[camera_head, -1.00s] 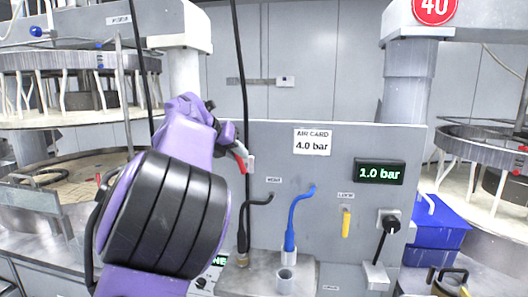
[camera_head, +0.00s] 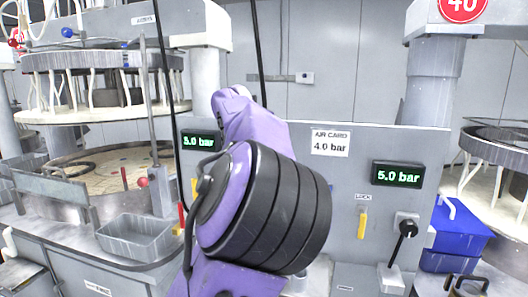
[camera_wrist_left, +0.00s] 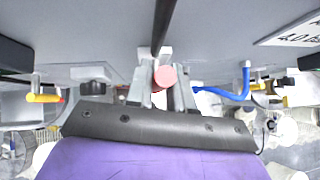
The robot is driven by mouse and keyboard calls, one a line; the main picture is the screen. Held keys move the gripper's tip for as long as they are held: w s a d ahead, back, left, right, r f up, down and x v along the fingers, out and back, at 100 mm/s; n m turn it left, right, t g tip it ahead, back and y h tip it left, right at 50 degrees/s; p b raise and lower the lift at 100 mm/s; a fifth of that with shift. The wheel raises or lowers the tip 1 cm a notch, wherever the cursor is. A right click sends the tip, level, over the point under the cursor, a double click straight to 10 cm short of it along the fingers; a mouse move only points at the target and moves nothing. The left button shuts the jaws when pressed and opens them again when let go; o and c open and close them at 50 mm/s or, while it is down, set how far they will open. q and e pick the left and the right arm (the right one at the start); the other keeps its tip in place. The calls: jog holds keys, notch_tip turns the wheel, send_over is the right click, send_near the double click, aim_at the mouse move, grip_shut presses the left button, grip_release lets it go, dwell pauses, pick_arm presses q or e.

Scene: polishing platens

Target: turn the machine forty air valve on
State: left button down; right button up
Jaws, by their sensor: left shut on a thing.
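My left arm covers the middle of the grey panel in the head view, and its fingertips are hidden behind it there. In the left wrist view my left gripper (camera_wrist_left: 165,88) is shut on a handle with a round pinkish-red end (camera_wrist_left: 165,77), close to the panel. The handle's angle is hard to tell. The right display (camera_head: 397,174) under the red 40 sign (camera_head: 464,8) reads 5.0 bar. The left display (camera_head: 200,141) also reads 5.0 bar. The air card (camera_head: 330,143) reads 4.0 bar. My right gripper is out of view.
A yellow lever (camera_head: 362,224) and a black plug (camera_head: 407,228) are right of my arm. A red-and-yellow lever (camera_head: 182,218) is left of it. A grey basin (camera_head: 135,237) and blue bins (camera_head: 455,236) stand at the sides.

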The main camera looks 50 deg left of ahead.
pick_arm(q)
jog(key=c, duration=1.1)
grip_release()
jog(key=shift+s+d+r, duration=0.1)
jog(key=shift+s+r, duration=0.1)
jog(key=b+v, duration=0.2)
jog(key=v, duration=0.7)
jog(key=shift+s+r, duration=0.25)
jog(key=shift+r, duration=0.05)
jog(key=shift+d, duration=0.1)
